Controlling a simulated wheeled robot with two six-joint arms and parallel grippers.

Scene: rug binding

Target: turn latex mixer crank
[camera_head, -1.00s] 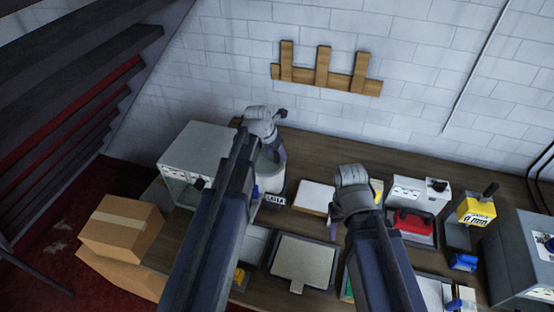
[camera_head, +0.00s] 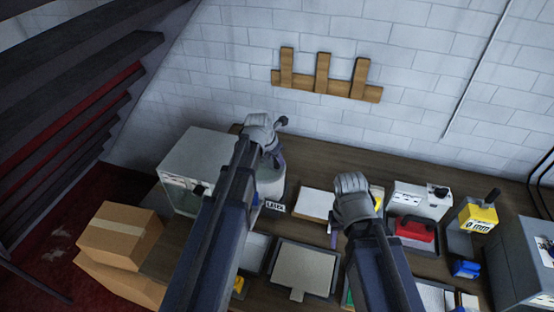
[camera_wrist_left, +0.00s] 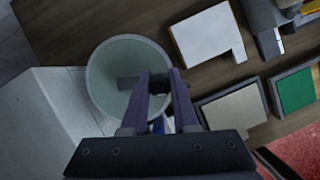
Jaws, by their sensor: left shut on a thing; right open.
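The latex mixer (camera_head: 271,188) is a pale round tub behind my left forearm, with a "LATEX" label at its foot. In the left wrist view its open rim (camera_wrist_left: 91,75) and a grey paddle inside (camera_wrist_left: 127,83) show. My left gripper (camera_head: 279,162) is over the tub. In the left wrist view its purple fingers (camera_wrist_left: 160,82) are shut on a small dark part at the tub's right side, which looks like the crank handle (camera_wrist_left: 159,85). The rest of the crank is mostly hidden. My right gripper (camera_head: 334,236) is open and empty above the bench, right of the mixer.
A white box-shaped machine (camera_head: 200,160) stands close left of the mixer. A white pad (camera_head: 312,203) and a tray with a beige piece (camera_head: 304,266) lie to the right and front. A red-handled device (camera_head: 415,228) and yellow block (camera_head: 480,214) stand further right.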

